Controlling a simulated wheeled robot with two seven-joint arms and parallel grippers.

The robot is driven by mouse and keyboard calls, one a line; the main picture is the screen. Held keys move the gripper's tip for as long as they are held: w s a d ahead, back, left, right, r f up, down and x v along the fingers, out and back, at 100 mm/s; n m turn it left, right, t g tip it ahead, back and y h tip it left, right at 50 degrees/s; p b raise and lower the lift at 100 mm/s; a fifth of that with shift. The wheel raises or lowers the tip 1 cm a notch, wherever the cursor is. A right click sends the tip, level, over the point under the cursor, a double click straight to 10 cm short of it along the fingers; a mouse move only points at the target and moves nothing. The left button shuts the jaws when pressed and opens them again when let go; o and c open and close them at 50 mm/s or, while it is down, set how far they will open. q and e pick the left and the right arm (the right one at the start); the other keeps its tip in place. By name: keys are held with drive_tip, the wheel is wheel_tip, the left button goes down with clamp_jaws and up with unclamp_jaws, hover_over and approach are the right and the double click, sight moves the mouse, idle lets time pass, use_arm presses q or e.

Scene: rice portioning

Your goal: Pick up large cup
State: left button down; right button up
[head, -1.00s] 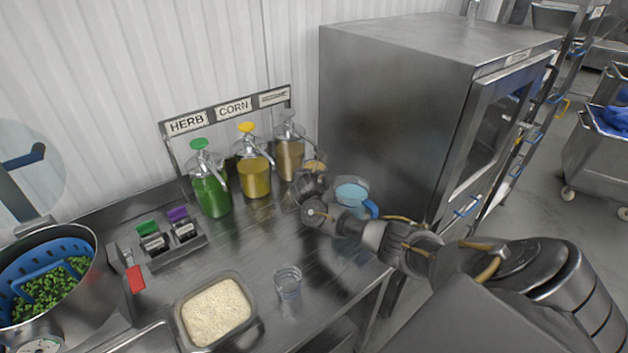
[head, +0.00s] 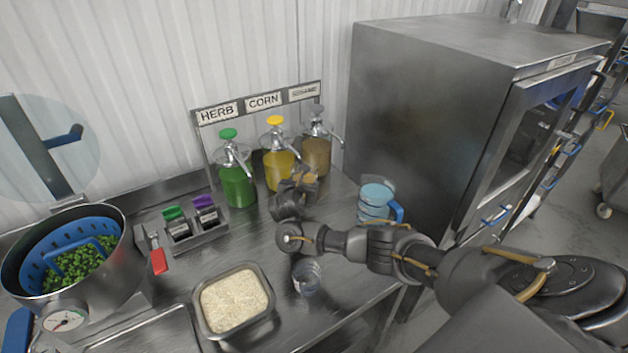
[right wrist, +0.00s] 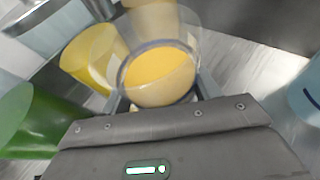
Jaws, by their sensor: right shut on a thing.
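My right gripper (head: 302,182) is shut on a cup with an orange-yellow round face (head: 306,174), in front of the pump bottles. In the right wrist view the cup (right wrist: 160,77) sits between the jaws, with a grey ring around its orange face; whether this colour is its base or contents I cannot tell. Most of the cup is hidden by the gripper in the head view. A clear cup (head: 307,277) stands on the counter below my right wrist. My left gripper is not in view.
Green (head: 236,185), yellow (head: 279,168) and brown (head: 317,152) pump bottles stand at the back. A rice tray (head: 272,303) is in front; a pot (head: 125,245) with green pieces is left.

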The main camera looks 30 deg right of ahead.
drive_tip(key=shift+a, duration=2.8)
drive_tip(key=s+a+r+n+t+y+b, duration=0.1)
drive_tip(key=s+a+n+y, duration=0.1)
drive_tip(key=a, duration=0.8)
drive_tip(key=s+a+r+n+t+y+b, duration=0.1)
drive_tip(key=a+r+n+t+y, duration=0.1)
drive_tip(key=a, duration=0.8)
drive_tip(key=s+a+r+n+y+b, duration=0.2)
drive_tip(key=s+a+r, duration=0.1)
drive_tip(key=s+r, duration=0.2)
drive_tip(key=s+a+r+n+t+y+b, duration=0.1)
drive_tip(key=s+a+r+n+y+b, duration=0.1)
drive_tip(key=s+r, duration=0.3)
wheel_tip(320, 180, up, 5)
drive_tip(key=shift+s+a+f+n+y, duration=0.25)
drive_tip(key=shift+a+n+y, duration=0.25)
drive_tip(key=shift+y, duration=0.3)
